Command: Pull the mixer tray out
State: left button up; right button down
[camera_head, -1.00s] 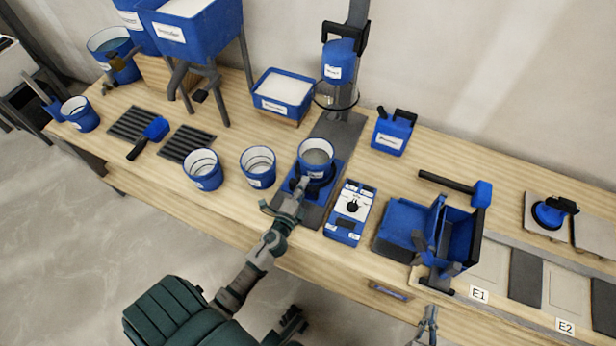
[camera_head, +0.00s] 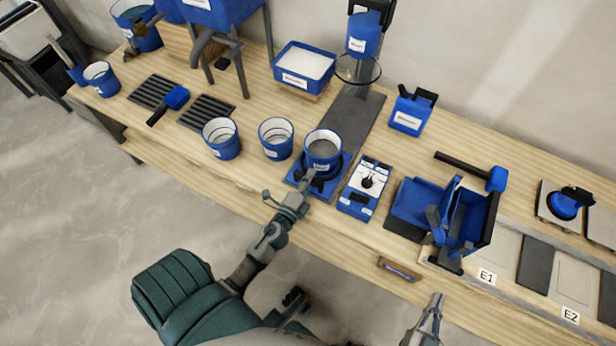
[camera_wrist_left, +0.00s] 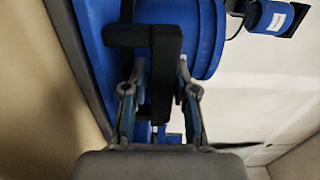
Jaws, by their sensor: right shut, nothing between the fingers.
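The blue mixer tray (camera_head: 341,173) carries a blue bucket (camera_head: 322,167) of grey material. It sits at the front of the dark base plate (camera_head: 354,120), forward of the mixer head (camera_head: 362,38). My left gripper (camera_head: 306,184) is at the tray's front, with its fingers on either side of the black handle. The wrist view shows the fingers (camera_wrist_left: 160,75) around that black handle (camera_wrist_left: 166,60); the fingertip contact is partly hidden. My right gripper (camera_head: 436,303) is shut and empty, low in front of the bench.
Two blue buckets (camera_head: 222,138) (camera_head: 276,138) stand left of the tray. A control box (camera_head: 366,187) stands close on its right, with a blue open box (camera_head: 455,215) farther right. The floor (camera_head: 120,200) before the bench is clear at left.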

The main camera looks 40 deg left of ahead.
pick_arm(q)
jog(key=shift+w+d+f, duration=0.1)
jog(key=shift+f, duration=0.05)
jog(key=shift+s, duration=0.25)
jog(key=v, duration=0.6)
jog(key=shift+s+d, duration=0.25)
jog(key=shift+s, duration=0.2)
jog(key=shift+a, duration=0.1)
